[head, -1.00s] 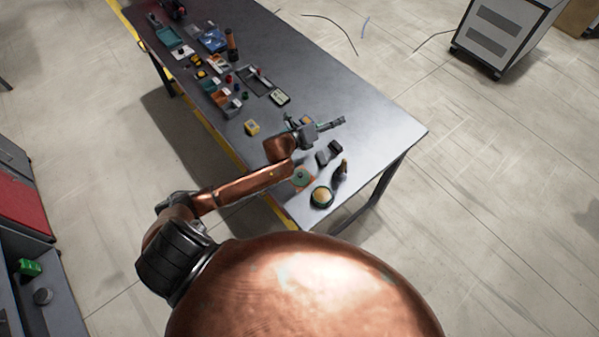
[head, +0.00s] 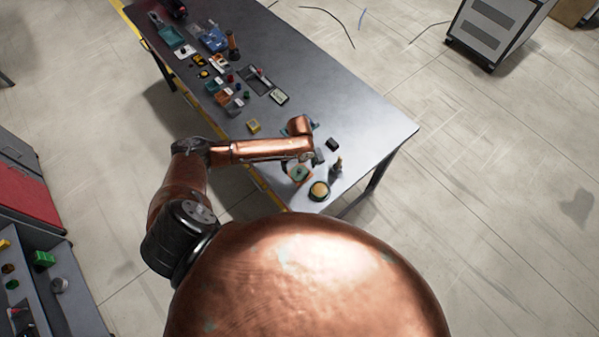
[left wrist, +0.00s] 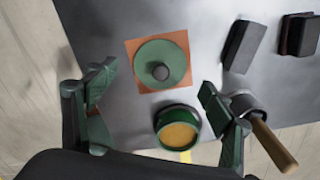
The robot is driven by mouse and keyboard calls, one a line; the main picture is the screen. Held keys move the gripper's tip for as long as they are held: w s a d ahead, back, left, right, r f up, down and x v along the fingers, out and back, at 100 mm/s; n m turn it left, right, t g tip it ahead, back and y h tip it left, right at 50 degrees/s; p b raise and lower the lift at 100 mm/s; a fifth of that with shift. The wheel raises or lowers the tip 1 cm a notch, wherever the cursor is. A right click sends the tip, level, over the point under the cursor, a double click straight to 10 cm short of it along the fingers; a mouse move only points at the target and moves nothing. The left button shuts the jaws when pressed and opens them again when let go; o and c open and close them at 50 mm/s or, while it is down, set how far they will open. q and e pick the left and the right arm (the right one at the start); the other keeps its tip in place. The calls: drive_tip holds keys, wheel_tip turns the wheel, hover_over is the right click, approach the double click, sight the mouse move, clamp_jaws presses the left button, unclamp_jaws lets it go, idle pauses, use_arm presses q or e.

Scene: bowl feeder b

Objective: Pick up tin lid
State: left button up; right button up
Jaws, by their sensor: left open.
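The tin lid is a flat green disc with a dark round knob (left wrist: 161,72). It lies on an orange-brown square pad (left wrist: 135,50) on the table, and it also shows in the head view (head: 300,173). A green round tin with yellow-tan contents (left wrist: 178,135) stands just beside it, uncovered, and shows in the head view (head: 319,191). My left gripper (left wrist: 158,92) is open and empty, pointing down above the lid and tin. Its two fingers lie apart on either side of them in the wrist view. In the head view its fingers are largely hidden by my arm.
A wooden-handled tool with a metal head (left wrist: 271,142) lies near the right finger. Two dark blocks (left wrist: 240,47) (left wrist: 299,34) are farther right. A yellow box (head: 254,126) and several small parts and bins lie farther along the table (head: 340,105). The table's right half is mostly clear.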

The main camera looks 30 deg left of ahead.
sight(299, 170)
use_arm(q)
wheel_tip(299, 170, down, 4)
drive_tip(key=shift+f+p, duration=0.1)
drive_tip(key=shift+p, duration=0.2)
drive_tip(key=shift+c, duration=0.3)
drive_tip(key=c, duration=1.1)
